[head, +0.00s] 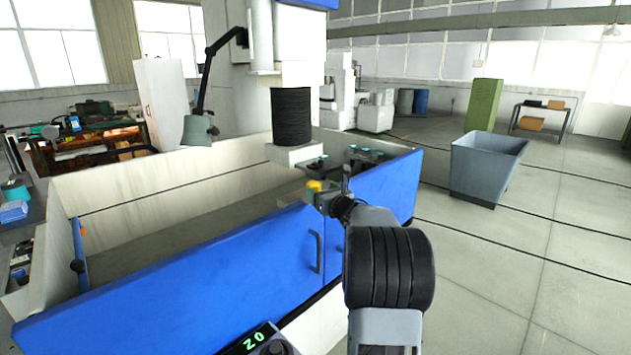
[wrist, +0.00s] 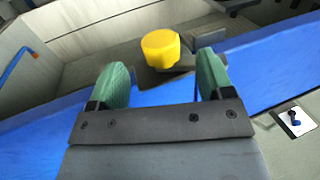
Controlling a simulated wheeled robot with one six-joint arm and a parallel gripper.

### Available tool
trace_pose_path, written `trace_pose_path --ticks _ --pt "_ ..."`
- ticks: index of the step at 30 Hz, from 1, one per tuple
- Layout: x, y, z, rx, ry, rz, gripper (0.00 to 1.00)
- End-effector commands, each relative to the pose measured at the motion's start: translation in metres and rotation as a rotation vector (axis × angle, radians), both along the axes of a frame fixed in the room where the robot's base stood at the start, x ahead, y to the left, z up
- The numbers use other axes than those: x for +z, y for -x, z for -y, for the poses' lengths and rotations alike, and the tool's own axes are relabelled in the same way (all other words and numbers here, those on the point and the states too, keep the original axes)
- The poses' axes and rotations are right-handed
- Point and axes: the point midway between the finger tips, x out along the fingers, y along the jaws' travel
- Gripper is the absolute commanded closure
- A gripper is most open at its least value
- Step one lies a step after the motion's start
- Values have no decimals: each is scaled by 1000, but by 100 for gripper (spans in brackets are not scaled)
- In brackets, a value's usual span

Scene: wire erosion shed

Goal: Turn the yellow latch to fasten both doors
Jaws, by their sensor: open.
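The yellow latch (head: 314,186) sits at the top edge of the blue doors, near where they meet. In the wrist view the yellow latch (wrist: 161,48) lies just beyond and between the fingertips, apart from both. My gripper (wrist: 165,82) is open, with a green pad on each finger and nothing held. In the head view my gripper (head: 332,196) is at the latch, partly hiding the door tops. The left blue door (head: 180,295) and the right blue door (head: 385,200) stand roughly in line. A dark handle (head: 315,252) is on the left door.
Behind the doors is the machine's pale tank (head: 160,195) with a black column (head: 291,117) above it. A grey bin (head: 487,160) stands on the open floor to the right. A cluttered bench (head: 100,140) is at the back left.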

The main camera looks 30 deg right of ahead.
Motion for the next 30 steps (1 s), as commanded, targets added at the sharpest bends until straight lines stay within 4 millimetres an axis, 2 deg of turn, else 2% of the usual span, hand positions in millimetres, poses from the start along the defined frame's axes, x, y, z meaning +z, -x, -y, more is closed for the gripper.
trace_pose_path --ticks 3,10,15,24,30 --pt "3 -21 2 1 -1 -1 26" --pt "2 -45 5 1 -2 0 26" --pt "1 -53 6 1 -1 0 26" --pt "0 -54 6 0 -1 0 26" --pt "0 -54 6 0 -2 0 44"
